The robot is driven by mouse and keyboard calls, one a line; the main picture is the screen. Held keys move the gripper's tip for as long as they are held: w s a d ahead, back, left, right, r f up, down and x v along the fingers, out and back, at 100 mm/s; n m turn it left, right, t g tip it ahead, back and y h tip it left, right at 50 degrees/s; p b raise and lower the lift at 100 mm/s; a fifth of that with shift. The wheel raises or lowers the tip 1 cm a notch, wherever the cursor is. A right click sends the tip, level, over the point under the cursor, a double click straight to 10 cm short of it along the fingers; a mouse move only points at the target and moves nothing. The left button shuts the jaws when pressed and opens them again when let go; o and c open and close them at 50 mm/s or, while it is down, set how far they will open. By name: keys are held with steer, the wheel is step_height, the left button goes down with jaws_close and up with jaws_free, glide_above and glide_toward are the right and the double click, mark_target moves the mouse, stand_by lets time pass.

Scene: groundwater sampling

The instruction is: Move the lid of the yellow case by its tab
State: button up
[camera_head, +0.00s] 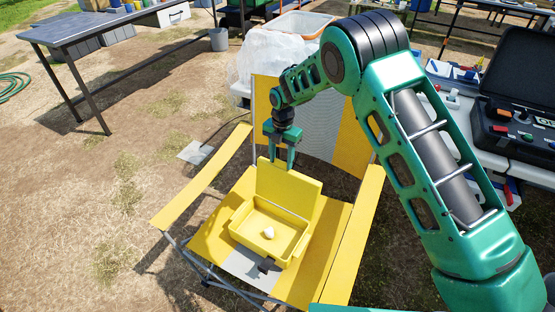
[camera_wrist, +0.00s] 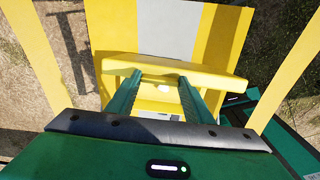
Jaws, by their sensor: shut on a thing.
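The yellow case (camera_head: 248,238) stands open on the seat of a yellow and grey folding chair. Its lid (camera_head: 300,190) is raised roughly upright at the back of the case. My gripper (camera_head: 282,163) is above the lid, fingers pointing down, shut on its top edge. In the wrist view both green fingers reach the lid's yellow edge (camera_wrist: 215,78). The tab itself is hidden or too small to make out between the fingers. A small white object (camera_head: 268,232) lies inside the case.
An equipment table (camera_head: 460,125) stands to the right. Open ground lies to the left.

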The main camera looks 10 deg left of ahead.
steer(key=shift+d+f, duration=0.1)
steer(key=shift+d, duration=0.05)
steer(key=o, duration=1.5)
steer(key=shift+r, duration=0.5)
steer(key=r, duration=0.9)
steer(key=shift+w+r, duration=0.25)
steer(key=shift+r, duration=0.15)
